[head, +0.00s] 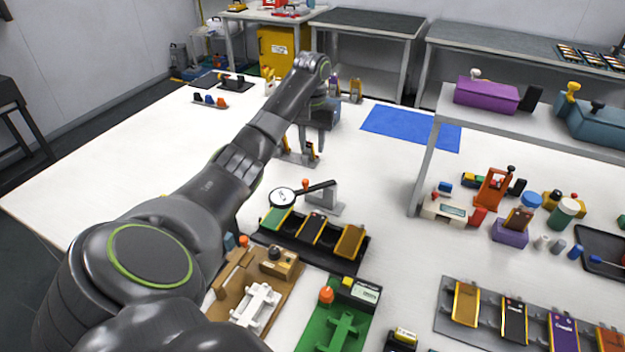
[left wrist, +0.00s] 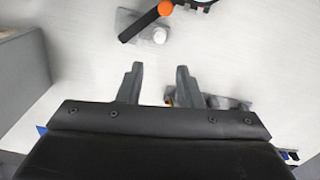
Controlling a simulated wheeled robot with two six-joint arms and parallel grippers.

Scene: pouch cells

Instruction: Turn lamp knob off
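A magnifier-like lamp with a round head (head: 283,197) and a black arm stands on a grey bracket (head: 323,197) in mid-table. A small orange knob (head: 305,183) shows by its arm. I cannot tell which part is the lamp's switch. My left gripper (head: 311,146) is beyond the lamp, apart from it. Its two fingers (left wrist: 158,70) are spread, with nothing between them. My right gripper is not in view.
A black rack (head: 262,238) with several cells stands in front of the lamp. A brown fixture (head: 225,300) and a green fixture (head: 312,335) are nearer. A raised shelf (head: 545,125) stands right. A blue mat (head: 385,122) lies behind.

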